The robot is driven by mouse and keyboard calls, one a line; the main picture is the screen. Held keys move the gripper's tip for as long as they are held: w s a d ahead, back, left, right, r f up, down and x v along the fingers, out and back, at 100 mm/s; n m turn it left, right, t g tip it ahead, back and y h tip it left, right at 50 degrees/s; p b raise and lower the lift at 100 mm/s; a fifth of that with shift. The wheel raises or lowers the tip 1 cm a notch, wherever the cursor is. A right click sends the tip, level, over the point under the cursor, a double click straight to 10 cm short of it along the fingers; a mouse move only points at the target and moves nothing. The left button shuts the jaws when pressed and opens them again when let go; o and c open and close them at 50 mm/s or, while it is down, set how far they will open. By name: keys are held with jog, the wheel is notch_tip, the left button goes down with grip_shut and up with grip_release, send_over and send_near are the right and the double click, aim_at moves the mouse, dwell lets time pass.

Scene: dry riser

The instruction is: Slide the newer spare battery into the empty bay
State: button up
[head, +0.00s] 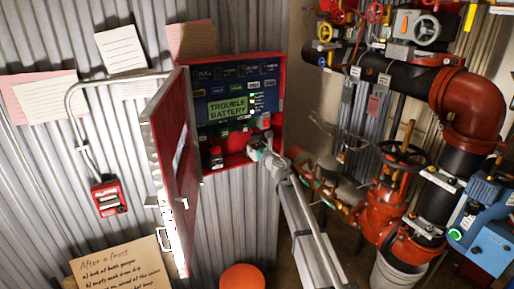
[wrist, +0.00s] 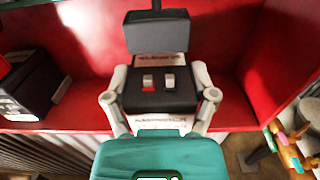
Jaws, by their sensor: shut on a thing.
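My gripper (wrist: 160,92) is shut on a black battery (wrist: 135,101) with two terminals on its top, one marked red, and white labels. The label writing is too blurred to read, so I cannot tell its age. The held battery is at the floor of the red cabinet (wrist: 75,65), at its right side. In the head view my gripper (head: 264,152) reaches into the cabinet's lower right. Another dark battery (wrist: 28,82) stands to the left in the cabinet. The empty bay cannot be made out.
A dark grey block (wrist: 157,32) with a cable hangs just behind and above the held battery. The cabinet door (head: 172,170) stands open on the left. The panel screen (head: 228,108) reads TROUBLE BATTERY. Red valves and pipes (head: 385,205) stand at the right.

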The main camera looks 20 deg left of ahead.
jog(key=shift+x, duration=1.2)
dwell(0.3)
jog(key=o, duration=1.2)
jog(key=v, duration=1.2)
jog(key=shift+d, duration=0.1)
